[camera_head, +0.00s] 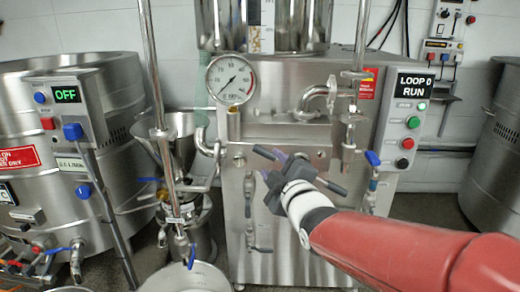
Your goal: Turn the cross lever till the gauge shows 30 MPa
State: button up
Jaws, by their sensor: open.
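The round white gauge (231,79) is at the upper middle, on the front of the steel mill. It has a dark needle that seems to point down and left and a red mark on its right side. The numbers are too small to read. The cross lever shows as dark grips, one (264,152) at upper left of my gripper and one at lower right. Its hub is largely hidden behind my gripper. My gripper (275,165) is open, in front of the lever. I cannot tell whether its fingers touch a grip.
The mill's steel cabinet (290,235) fills the middle. A control panel (404,120) reading "LOOP 0 RUN" is on its right. Pipes and a blue-handled valve (372,158) stand nearby. A steel tank (35,160) is at left, with a panel reading "OFF". A bucket (185,278) is at the bottom.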

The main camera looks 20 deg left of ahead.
aim_at(266, 155)
jog(key=p+x, duration=0.1)
jog(key=x, duration=0.6)
jog(key=shift+w, duration=0.2)
grip_shut()
